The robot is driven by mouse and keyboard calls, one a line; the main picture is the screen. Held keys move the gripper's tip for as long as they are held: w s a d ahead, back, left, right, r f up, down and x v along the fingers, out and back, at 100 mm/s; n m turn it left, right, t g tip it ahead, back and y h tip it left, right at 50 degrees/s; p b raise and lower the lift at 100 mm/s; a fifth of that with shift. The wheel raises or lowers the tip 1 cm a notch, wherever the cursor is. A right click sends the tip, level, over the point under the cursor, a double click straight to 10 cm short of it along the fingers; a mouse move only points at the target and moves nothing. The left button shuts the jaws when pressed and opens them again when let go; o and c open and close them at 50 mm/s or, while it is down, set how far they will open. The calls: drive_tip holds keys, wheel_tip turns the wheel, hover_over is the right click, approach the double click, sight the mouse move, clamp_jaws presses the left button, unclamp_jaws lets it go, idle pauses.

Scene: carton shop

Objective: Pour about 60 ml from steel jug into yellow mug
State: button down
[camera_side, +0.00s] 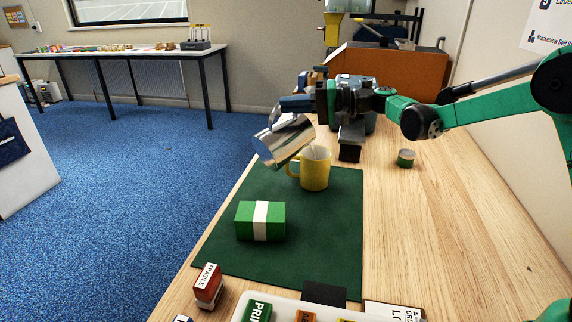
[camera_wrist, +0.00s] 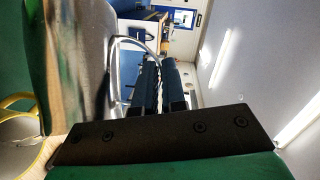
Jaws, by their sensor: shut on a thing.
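The steel jug (camera_side: 284,142) is tilted above the green mat, with its lip toward the yellow mug (camera_side: 314,174). The mug stands upright on the mat, and a pale streak shows at its mouth that may be liquid. My gripper (camera_side: 297,104) is shut on the jug's handle, up and behind the jug in the side view. In the wrist view the jug's shiny body (camera_wrist: 82,65) fills the left, its handle runs between my gripper's fingers (camera_wrist: 158,85), and the mug's yellow rim (camera_wrist: 22,104) shows at the left edge. The level in the mug cannot be told.
A green box with a white band (camera_side: 261,221) lies on the green mat (camera_side: 322,255). A red stamp (camera_side: 208,285) and a pale tray (camera_side: 282,309) are in front. A small tin (camera_side: 406,158) stands right of the mat.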

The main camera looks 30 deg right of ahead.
sight(265, 139)
idle(0.4)
drive_tip(key=a+f+n+h, duration=0.1)
drive_tip(key=a, duration=0.1)
drive_tip(key=a+f+n+g+h, duration=0.1)
drive_tip(key=a+f+h, duration=0.1)
drive_tip(key=shift+s+a+f+n, duration=0.2)
drive_tip(key=shift+f+n, duration=0.1)
drive_tip(key=shift+a+f+h+p, duration=0.25)
drive_tip(key=shift+f+h+p, duration=0.15)
drive_tip(key=shift+f+h, duration=0.1)
drive_tip(key=shift+n, duration=0.3)
idle(0.8)
drive_tip(key=shift+a+f+h+p, duration=0.35)
drive_tip(key=shift+a+h+p, duration=0.05)
drive_tip(key=shift+p, duration=0.05)
drive_tip(key=a+f+n+h+p, duration=0.2)
drive_tip(key=a+n+h+p, duration=0.1)
drive_tip(key=a+h+p, duration=0.2)
drive_tip(key=shift+s+a+n+g+h+p, duration=0.4)
drive_tip(key=shift+a+h, duration=0.2)
drive_tip(key=shift+a, duration=0.6)
drive_tip(key=shift+w, duration=0.1)
